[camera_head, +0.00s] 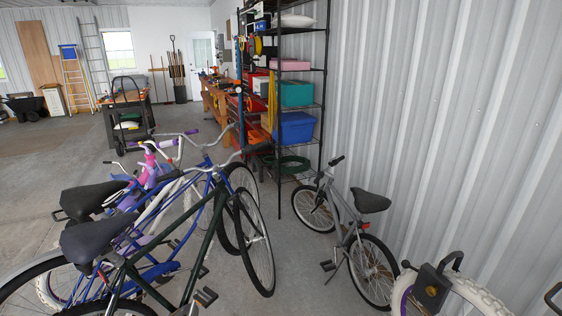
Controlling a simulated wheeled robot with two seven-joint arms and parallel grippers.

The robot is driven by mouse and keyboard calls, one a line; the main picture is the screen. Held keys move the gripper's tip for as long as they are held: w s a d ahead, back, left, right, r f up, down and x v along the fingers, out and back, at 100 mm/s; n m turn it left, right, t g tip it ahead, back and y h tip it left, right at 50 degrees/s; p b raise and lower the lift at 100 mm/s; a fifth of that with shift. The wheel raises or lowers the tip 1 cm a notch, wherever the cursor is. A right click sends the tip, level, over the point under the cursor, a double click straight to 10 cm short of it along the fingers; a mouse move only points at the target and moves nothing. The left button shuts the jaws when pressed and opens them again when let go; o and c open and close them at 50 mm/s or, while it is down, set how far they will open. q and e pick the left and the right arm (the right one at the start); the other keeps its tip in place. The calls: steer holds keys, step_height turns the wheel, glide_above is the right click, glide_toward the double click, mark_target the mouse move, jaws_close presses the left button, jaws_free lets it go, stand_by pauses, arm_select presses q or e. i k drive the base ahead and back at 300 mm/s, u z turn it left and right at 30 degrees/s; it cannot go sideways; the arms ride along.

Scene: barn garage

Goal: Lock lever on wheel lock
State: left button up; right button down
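What looks like the wheel lock (428,286) is a black block with a brass-coloured round part on its face, at the bottom right. A dark bent bar rises from its upper right. It sits at a wheel with a white knobby tyre (478,295) and a purple rim. Which part is the lever, and whether it is locked, I cannot tell. Neither of my grippers shows in the head view.
A grey bicycle (345,225) stands just left of the wheel, near the corrugated wall (440,130). Several bicycles (160,235) crowd the left. A black shelf rack (327,75) with bins stands behind. A dark piece cuts in at the right edge. Concrete floor lies between the bicycles.

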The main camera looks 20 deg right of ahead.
mark_target(405, 265)
steer(key=k, duration=1.2)
steer(key=z, duration=1.35)
steer(key=i, duration=1.3)
steer(key=z, duration=0.9)
